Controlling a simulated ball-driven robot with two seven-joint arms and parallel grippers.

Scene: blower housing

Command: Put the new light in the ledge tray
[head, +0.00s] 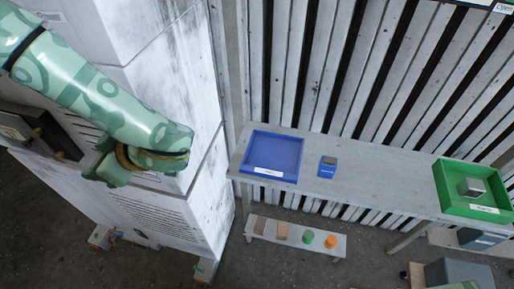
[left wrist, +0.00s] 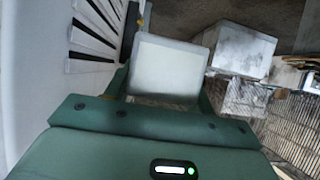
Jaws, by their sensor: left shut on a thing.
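My left arm's gripper (head: 106,166) shows in part in the head view, beside the white cabinet and well left of the ledge. In the left wrist view it is shut on a pale grey, box-shaped thing (left wrist: 168,68). I cannot tell whether this is the new light. A blue tray (head: 272,135) and a green tray (head: 472,209) stand on the ledge (head: 372,175). Their labels are too small to read. The blue tray looks empty; a grey block (head: 472,187) sits in the green one. My right gripper is not in view.
A small blue-and-grey item (head: 327,168) stands on the ledge near the blue tray. A low shelf (head: 271,236) below holds several small pieces. The white cabinet (head: 165,60) stands close to my left arm. The ledge between the trays is mostly free.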

